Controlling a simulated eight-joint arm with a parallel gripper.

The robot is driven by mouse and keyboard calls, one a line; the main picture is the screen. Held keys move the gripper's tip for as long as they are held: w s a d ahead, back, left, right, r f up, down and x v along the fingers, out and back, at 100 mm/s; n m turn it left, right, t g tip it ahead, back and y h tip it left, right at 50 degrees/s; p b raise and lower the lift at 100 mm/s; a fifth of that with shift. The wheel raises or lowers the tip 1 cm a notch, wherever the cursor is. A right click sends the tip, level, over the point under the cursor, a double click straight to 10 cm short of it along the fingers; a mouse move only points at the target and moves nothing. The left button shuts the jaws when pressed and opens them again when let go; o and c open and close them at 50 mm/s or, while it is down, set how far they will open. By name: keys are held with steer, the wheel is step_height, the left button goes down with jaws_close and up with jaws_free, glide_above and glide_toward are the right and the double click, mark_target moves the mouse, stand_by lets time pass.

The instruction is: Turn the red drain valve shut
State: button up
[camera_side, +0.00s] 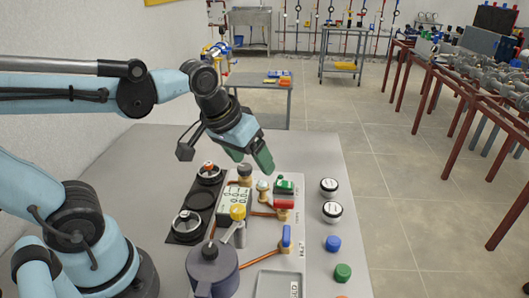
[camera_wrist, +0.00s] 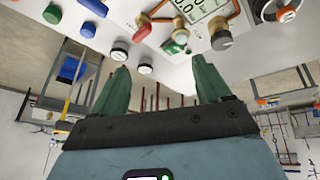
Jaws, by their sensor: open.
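The red drain valve handle (camera_side: 284,204) lies across a copper fitting on the white panel (camera_side: 262,222), just in front of a green handle (camera_side: 284,186). The red handle also shows in the wrist view (camera_wrist: 143,29), beyond the fingertips near the top. My gripper (camera_side: 250,160) is open and empty, above the panel's far end and apart from the red valve. Its two green fingers stand wide apart in the wrist view (camera_wrist: 162,72), with nothing between them.
A blue handle (camera_side: 286,236) and a yellow knob (camera_side: 238,212) stand near the red valve. A grey pot (camera_side: 212,270) is at the front. Two black-and-white caps (camera_side: 331,211), a blue cap (camera_side: 333,243) and a green cap (camera_side: 342,272) sit on the right of the table.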

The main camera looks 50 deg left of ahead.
mark_target(284, 201)
steer(key=w+d+n+g, duration=0.4)
steer(key=w+n+g, duration=0.1)
steer(key=w+n, duration=0.15)
step_height(284, 201, down, 11)
steer(key=shift+a+f, duration=0.15)
steer(key=shift+f, duration=0.05)
stand_by(0.6)
steer(key=c, duration=1)
